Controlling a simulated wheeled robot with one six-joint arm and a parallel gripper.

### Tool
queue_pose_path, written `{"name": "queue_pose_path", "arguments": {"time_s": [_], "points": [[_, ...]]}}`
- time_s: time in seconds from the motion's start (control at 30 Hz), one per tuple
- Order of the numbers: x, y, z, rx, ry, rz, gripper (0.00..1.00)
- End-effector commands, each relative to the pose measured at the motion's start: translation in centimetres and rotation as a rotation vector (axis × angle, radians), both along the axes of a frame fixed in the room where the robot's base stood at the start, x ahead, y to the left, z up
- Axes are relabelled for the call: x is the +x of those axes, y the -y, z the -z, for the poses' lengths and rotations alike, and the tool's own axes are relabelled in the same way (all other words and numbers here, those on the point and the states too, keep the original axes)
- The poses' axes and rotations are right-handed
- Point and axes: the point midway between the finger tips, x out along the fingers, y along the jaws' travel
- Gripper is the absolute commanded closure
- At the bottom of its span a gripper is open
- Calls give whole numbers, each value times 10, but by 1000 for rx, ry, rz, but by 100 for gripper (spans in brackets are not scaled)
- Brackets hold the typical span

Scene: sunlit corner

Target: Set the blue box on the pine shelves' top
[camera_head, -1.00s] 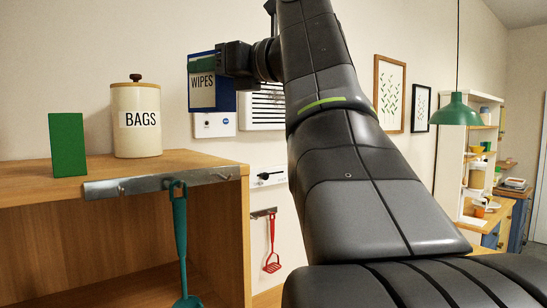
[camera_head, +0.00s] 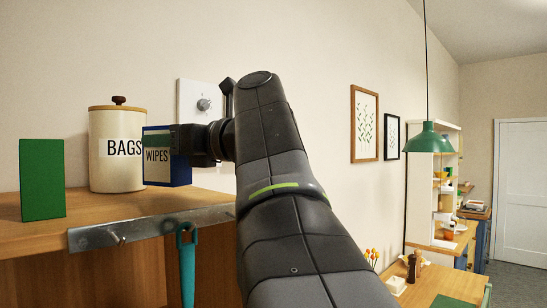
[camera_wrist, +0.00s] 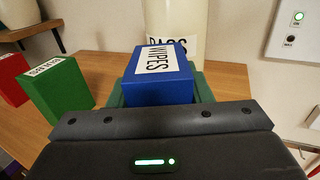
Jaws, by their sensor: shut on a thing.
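The blue box (camera_head: 166,171), with a white WIPES label, is in my gripper (camera_head: 186,146). In the wrist view the blue box (camera_wrist: 160,82) sits between the green finger pads, and the gripper is shut on it. The box is over the right part of the pine shelves' top (camera_head: 100,208), just right of and in front of the BAGS canister. The gripper body hides the box's right side in the head view.
The cream BAGS canister (camera_head: 117,150) and a green box (camera_head: 42,180) stand on the same top. The wrist view also shows a red box (camera_wrist: 12,78) at left. A metal rail (camera_head: 150,228) with a hanging teal utensil (camera_head: 187,265) runs along the front edge. A wall control (camera_head: 200,105) is behind.

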Motion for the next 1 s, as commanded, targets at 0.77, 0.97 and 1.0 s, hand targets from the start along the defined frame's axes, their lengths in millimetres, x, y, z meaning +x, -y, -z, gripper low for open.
{"name": "queue_pose_path", "arguments": {"time_s": [0.77, 0.97, 1.0], "points": [[0, 0, 27, 1, 0, 1, 33], [0, 0, 26, 1, 0, 1, 33], [0, 0, 25, 1, 1, 1, 33]]}}
